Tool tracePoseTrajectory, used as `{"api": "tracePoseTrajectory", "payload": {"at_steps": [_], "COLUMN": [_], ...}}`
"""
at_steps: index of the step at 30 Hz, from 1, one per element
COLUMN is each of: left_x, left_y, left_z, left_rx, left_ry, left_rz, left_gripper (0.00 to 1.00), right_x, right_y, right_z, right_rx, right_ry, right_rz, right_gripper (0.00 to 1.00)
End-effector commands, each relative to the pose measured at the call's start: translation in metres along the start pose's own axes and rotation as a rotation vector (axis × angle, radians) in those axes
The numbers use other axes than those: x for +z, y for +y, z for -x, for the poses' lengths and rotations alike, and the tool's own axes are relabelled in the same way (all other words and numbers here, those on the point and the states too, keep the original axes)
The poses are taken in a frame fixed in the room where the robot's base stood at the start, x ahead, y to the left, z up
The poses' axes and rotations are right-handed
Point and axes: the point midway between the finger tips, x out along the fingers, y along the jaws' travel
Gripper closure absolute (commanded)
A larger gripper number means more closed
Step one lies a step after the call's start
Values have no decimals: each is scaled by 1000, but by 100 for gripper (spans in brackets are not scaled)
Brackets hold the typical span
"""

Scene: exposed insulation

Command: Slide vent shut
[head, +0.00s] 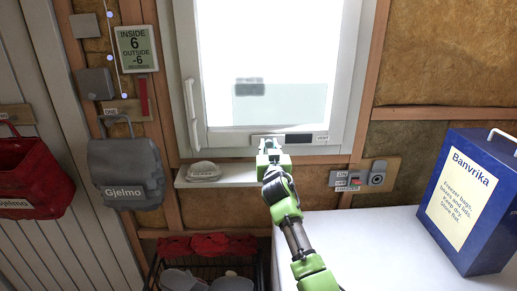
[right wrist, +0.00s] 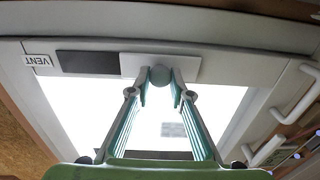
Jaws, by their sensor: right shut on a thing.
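The vent (head: 298,138) is a narrow strip in the bottom rail of the window frame, with a VENT label (head: 321,138) at its right end. In the right wrist view, which is turned over, a pale slide plate (right wrist: 187,66) with a round grey knob (right wrist: 159,76) sits beside a dark slot (right wrist: 87,63). The dark slot lies between the plate and the label. My right gripper (head: 268,146) has its fingertips closed around the knob; its arm hides part of the vent in the head view. My left gripper is not in view.
A small sill shelf (head: 235,173) with a pale object (head: 204,171) is below left. A switch panel (head: 368,176) is at right. A blue Banvrika box (head: 438,233) stands on the white top (head: 385,250). The window handle (head: 192,112) is at left.

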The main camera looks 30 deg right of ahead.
Motion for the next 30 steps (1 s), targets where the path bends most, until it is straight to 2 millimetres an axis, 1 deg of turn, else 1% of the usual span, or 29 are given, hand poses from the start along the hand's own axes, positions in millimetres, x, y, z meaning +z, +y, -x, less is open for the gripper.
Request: {"api": "tracePoseTrajectory", "payload": {"at_steps": [1,5,7,10,11,12,19,25,28,30], "left_x": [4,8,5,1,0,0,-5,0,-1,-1], "left_y": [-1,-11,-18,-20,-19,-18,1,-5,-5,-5], "left_z": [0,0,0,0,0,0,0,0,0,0], "left_rx": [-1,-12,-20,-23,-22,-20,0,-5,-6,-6], "left_ry": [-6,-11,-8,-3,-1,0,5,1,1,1], "left_rz": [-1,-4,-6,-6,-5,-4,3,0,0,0], "left_gripper": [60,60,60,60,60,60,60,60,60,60], "right_x": [2,2,2,2,2,2,1,1,2,2], "right_y": [11,11,10,10,11,11,10,9,9,9], "right_z": [-3,-3,-3,-3,-3,-3,-3,1,10,20], "right_rx": [12,10,9,9,10,10,8,7,7,7], "right_ry": [-6,-5,-5,-5,-5,-5,-4,-3,-3,-3], "right_rz": [4,3,4,3,3,3,2,2,3,3], "right_gripper": [100,100,100,100,73,64,64,64,64,64]}}
